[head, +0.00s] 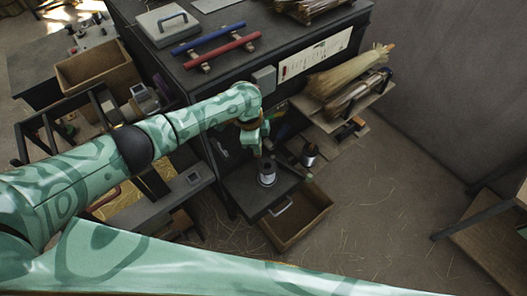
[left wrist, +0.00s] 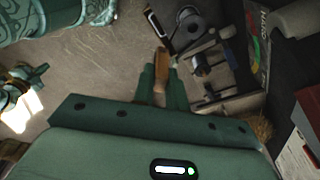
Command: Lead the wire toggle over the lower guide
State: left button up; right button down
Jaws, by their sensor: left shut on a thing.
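My left gripper (head: 262,152) reaches down in front of the dark bench. In the left wrist view its green fingers (left wrist: 163,88) are shut on a brown wooden piece, seemingly the wire toggle (left wrist: 161,66), which sticks out past the tips. The wire itself is too fine to make out. To the right of the fingers is a metal fitting with bars and rollers (left wrist: 203,68); I cannot tell which part is the lower guide. The toggle looks apart from it. A wire spool (head: 267,178) stands below my left gripper. My right gripper is not identifiable.
An open wooden drawer (head: 303,222) juts out below the spool. A dark-handled object (head: 309,153) stands to the right of the gripper. Straw bundles (head: 343,76) lie on a side shelf. The bench top holds a red bar (head: 223,50) and a blue bar (head: 208,38).

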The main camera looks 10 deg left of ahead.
pick_arm(q)
jog(key=w+a+r+p, duration=0.2)
jog(key=a+r, duration=0.2)
jog(key=r, duration=0.3)
jog(key=w+a+r+p, duration=0.2)
jog(key=w+a+r, duration=0.15)
jog(key=r, duration=0.45)
jog(key=s+a+f+b, duration=0.1)
jog(key=s+a+b, duration=0.1)
jog(key=s+a, duration=0.65)
notch_tip(320, 180, down, 21)
jog(key=a+b, duration=0.1)
jog(key=b, duration=0.9)
jog(key=shift+w+f, duration=0.2)
jog(key=shift+w, duration=0.2)
